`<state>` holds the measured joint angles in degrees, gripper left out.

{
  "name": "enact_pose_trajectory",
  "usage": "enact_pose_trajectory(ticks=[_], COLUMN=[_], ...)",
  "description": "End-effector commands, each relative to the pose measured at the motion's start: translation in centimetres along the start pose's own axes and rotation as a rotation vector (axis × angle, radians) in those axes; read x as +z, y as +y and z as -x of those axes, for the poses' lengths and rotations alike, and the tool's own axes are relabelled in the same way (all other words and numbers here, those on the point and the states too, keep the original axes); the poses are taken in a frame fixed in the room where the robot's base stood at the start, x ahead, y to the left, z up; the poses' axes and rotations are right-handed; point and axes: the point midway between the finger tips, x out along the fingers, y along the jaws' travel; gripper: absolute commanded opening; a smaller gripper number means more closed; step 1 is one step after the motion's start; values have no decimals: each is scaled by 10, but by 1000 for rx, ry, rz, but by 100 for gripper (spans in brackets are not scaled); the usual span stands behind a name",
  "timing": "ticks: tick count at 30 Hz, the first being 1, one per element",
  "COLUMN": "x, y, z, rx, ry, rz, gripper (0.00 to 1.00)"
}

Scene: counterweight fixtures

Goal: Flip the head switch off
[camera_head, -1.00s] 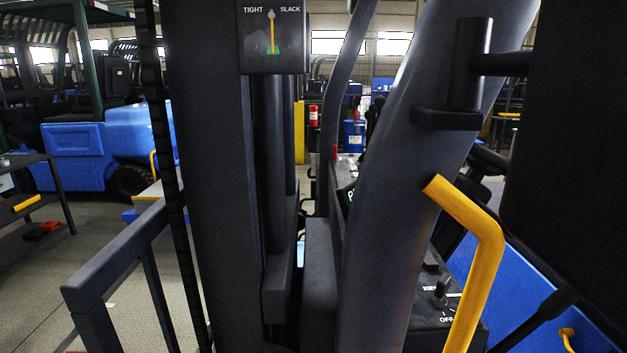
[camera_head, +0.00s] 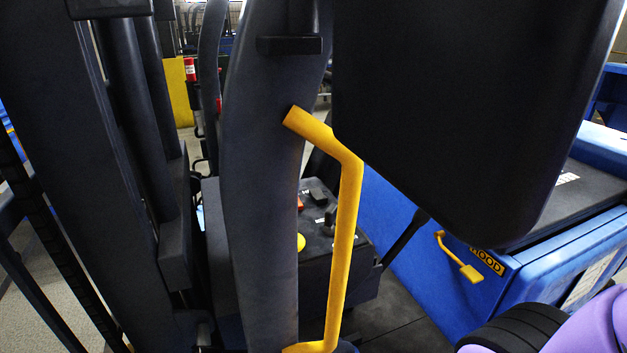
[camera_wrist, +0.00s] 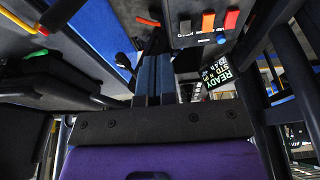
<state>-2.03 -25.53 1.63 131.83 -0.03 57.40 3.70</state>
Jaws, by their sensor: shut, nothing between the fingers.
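My gripper (camera_wrist: 154,78) shows in the wrist view as two blue-grey fingers side by side, shut and empty, beyond a purple palm. A dark switch panel (camera_wrist: 246,10) lies past the fingertips at the top. The fingers appear apart from these. The labels are too small to read, so I cannot tell which is the head switch. In the head view the dash panel (camera_head: 318,225) is partly hidden behind a thick post; my gripper is not visible there.
A yellow grab handle (camera_head: 345,240) and dark post (camera_head: 262,180) stand before the dash. A large black panel (camera_head: 450,100) hangs at the upper right. The blue hood (camera_head: 560,255) with a yellow latch (camera_head: 459,262) is at right. A lit READY display (camera_wrist: 218,72) is right of the fingers.

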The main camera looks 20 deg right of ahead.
Motion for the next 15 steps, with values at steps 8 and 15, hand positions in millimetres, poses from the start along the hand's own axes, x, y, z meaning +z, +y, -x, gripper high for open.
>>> enact_pose_trajectory(ticks=[8, 15], x=[-56, -101], y=[-15, -31], z=[-19, -45], rx=[1, 2], ry=[-102, -185], rz=[1, 3], gripper=[0, 0])
